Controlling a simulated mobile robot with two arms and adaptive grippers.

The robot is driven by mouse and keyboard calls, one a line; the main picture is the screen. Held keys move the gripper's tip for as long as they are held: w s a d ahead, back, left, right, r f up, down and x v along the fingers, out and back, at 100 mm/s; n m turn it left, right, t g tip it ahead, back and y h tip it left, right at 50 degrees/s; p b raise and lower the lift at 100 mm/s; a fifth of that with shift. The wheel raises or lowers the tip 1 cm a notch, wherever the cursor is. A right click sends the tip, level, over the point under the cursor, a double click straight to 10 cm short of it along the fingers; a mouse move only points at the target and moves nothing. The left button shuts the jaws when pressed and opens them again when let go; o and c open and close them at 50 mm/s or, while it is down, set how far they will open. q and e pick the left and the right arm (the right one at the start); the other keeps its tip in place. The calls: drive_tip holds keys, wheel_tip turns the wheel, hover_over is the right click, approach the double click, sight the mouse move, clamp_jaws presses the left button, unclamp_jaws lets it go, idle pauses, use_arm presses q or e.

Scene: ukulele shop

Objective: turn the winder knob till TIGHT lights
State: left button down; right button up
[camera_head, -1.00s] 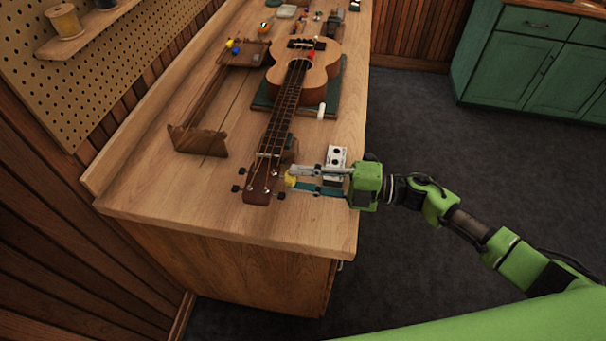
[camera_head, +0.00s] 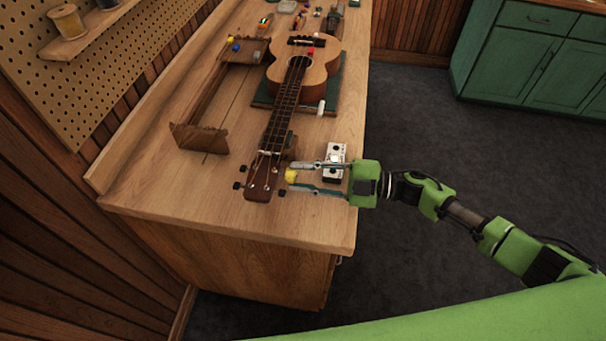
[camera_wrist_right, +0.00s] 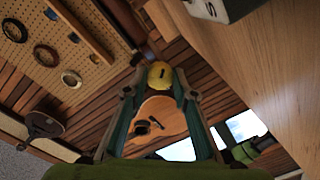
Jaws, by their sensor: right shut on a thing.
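The ukulele (camera_head: 300,80) lies on its back on the bench, its headstock (camera_head: 261,182) toward the near end. The yellow winder knob (camera_head: 291,176) is just right of the headstock, between the fingertips of my right gripper (camera_head: 291,177). In the right wrist view the yellow knob (camera_wrist_right: 160,75) sits between the tips of my right gripper (camera_wrist_right: 160,82), which is shut on it. A small box with a white face (camera_head: 337,153) stands behind the gripper, partly hidden by it. I cannot read any TIGHT lettering on it. My left gripper is not in view.
A wooden stand (camera_head: 202,138) is on the bench (camera_head: 165,190) left of the neck. A tray (camera_head: 243,51) with small coloured pieces and other small items are farther back. The bench's near right corner is clear. Green cabinets (camera_head: 525,55) stand across the floor.

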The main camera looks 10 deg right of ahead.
drive_tip(key=o, duration=0.8)
drive_tip(key=shift+o, duration=0.2)
drive_tip(key=shift+d, duration=0.1)
drive_tip(key=v, duration=1.2)
drive_tip(key=shift+w, duration=0.1)
